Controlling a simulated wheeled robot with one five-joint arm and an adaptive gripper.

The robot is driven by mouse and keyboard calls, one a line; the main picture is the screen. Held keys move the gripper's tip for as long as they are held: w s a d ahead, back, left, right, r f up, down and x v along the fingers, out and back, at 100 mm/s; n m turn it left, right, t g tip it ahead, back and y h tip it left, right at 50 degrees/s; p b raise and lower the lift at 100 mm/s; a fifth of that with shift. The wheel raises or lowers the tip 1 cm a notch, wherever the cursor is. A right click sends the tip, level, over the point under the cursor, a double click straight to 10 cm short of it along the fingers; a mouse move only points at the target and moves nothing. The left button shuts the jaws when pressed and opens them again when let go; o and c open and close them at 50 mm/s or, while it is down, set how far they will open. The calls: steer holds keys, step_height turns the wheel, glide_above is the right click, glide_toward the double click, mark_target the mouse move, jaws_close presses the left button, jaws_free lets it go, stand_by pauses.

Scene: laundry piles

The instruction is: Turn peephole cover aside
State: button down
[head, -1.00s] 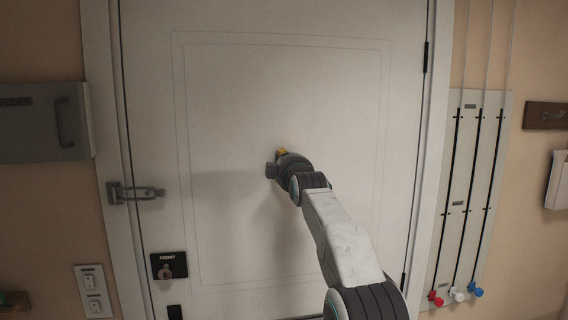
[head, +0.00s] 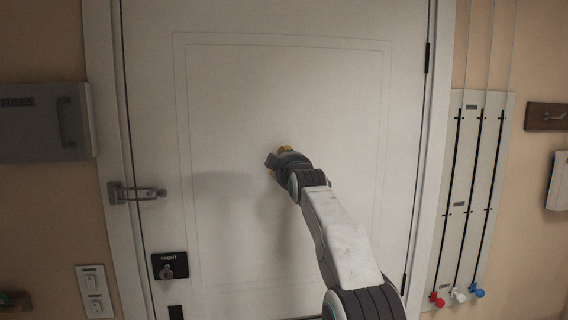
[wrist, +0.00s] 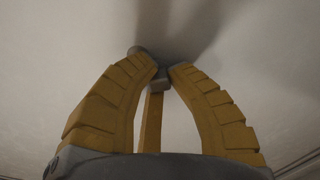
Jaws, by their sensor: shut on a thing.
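The white door (head: 240,110) fills the middle of the head view. My gripper (head: 284,150) is at the door's centre panel, and its fingertips are mostly hidden behind my wrist. In the wrist view my gripper (wrist: 163,76) has its yellow fingers closed together on a small grey piece, the peephole cover (wrist: 160,72), close to the door face.
A latch (head: 136,193) and a lock plate (head: 169,265) are on the door's left side. A grey box (head: 45,122) hangs left of the frame. A panel with cords (head: 470,195) hangs on the right. The door face around my gripper is clear.

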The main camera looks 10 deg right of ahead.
steer(key=shift+a+r+m, duration=0.1)
steer(key=shift+r+m, duration=0.15)
steer(key=shift+m, duration=0.4)
steer(key=shift+r+m, duration=0.25)
steer(key=shift+m, duration=0.4)
steer(key=c, duration=1.1)
jaws_free()
steer(key=shift+f, duration=0.1)
steer(key=shift+c, duration=0.2)
steer(key=shift+s, duration=0.1)
steer(key=s, duration=1.1)
steer(key=shift+s, duration=0.4)
